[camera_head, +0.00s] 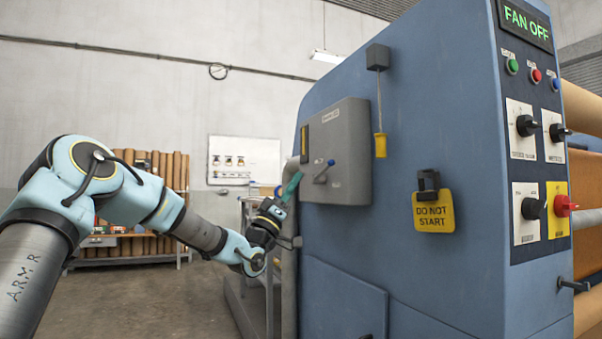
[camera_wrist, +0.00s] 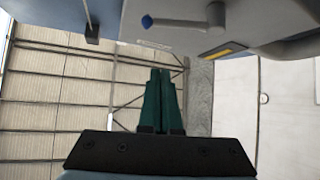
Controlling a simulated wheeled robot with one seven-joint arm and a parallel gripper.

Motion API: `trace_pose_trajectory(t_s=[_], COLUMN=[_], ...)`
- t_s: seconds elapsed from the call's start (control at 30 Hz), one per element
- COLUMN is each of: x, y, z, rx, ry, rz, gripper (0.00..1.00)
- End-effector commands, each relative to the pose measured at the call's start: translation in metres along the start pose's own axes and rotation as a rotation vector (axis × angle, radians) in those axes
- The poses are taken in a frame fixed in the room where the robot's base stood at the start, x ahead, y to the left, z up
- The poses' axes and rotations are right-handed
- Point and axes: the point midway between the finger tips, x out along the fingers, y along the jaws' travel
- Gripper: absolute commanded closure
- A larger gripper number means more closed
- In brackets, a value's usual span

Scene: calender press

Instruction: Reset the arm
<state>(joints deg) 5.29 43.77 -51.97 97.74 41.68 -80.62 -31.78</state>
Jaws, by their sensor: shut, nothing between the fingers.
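My arm reaches from the left of the head view toward the blue press (camera_head: 430,110). My gripper (camera_head: 293,184) has green fingers and is beside the left edge of the grey box on the press. In the wrist view the two green fingers (camera_wrist: 161,75) are together, with nothing between them. The grey box (camera_head: 350,125) carries a lever with a blue tip (camera_head: 325,168). The lever also shows in the wrist view (camera_wrist: 180,23), at the top and apart from the fingers.
A yellow "DO NOT START" tag (camera_head: 434,211) and a yellow hanging handle (camera_head: 380,146) are on the press side. A panel with knobs (camera_head: 530,140) reads "FAN OFF". A rack of brown rolls (camera_head: 150,235) stands behind my arm. Open floor (camera_head: 170,300) lies below it.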

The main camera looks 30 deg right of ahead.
Motion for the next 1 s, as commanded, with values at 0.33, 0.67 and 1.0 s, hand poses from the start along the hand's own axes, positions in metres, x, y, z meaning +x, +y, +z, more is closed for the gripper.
trace_pose_trajectory(t_s=[0.33,0.67,1.0], x=[-0.009,-0.009,-0.106], y=[0.001,0.0,-0.077], z=[-0.001,0.0,0.051], rx=[0.0,0.001,0.226], ry=[0.001,-0.001,-0.49], rz=[0.0,-0.002,-0.422], gripper=[1.0,1.0,1.0])
